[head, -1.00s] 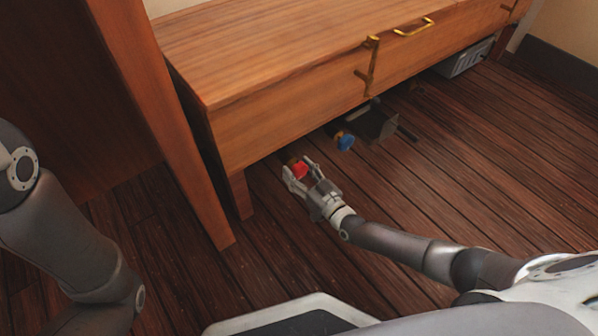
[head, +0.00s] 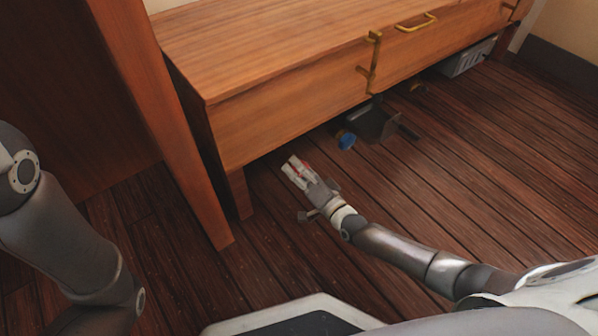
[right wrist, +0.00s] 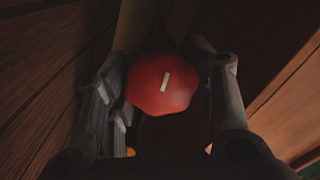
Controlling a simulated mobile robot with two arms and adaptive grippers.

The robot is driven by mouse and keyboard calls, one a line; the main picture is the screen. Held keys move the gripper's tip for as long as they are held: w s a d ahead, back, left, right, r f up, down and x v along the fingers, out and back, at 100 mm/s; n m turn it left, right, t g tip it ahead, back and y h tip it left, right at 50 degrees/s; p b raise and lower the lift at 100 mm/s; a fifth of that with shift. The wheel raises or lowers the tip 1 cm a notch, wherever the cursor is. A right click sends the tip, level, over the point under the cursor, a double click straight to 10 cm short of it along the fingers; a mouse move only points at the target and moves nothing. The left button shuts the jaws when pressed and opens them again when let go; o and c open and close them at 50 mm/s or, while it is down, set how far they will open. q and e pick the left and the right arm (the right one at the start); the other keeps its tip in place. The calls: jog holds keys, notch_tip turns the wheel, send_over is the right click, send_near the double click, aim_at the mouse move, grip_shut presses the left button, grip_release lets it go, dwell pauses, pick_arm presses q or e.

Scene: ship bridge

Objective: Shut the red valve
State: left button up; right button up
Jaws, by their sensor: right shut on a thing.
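The red valve (right wrist: 162,83) is a round, lobed red knob with a short pale mark on its face, in the middle of the right wrist view. In the head view only a sliver of red shows between the fingers. My right gripper (head: 295,170) is low under the front edge of the wooden cabinet. Its fingers stand on both sides of the knob in the right wrist view (right wrist: 165,100) and are shut on it. The pale mark lies tilted, close to upright in that view. My left arm shows at the left of the head view, but its gripper is out of view.
The wooden cabinet (head: 290,110) overhangs the valve, with a leg (head: 239,194) to the left of my right gripper. A blue knob (head: 346,140) and a dark bracket (head: 375,125) are to the right. A grey box (head: 468,60) lies farther right. The plank floor in front is clear.

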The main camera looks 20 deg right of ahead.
jog(key=m+b, duration=0.1)
jog(key=m, duration=0.4)
jog(key=shift+m+b, duration=0.3)
jog(key=m+b, duration=0.2)
jog(key=m, duration=0.3)
jog(key=m+b, duration=0.2)
jog(key=m, duration=0.2)
jog(key=shift+m, duration=0.4)
jog(key=shift+r+m, duration=0.15)
jog(key=shift+m, duration=1.65)
jog(key=o, duration=1)
jog(key=shift+o, duration=0.2)
jog(key=shift+s+d, duration=0.1)
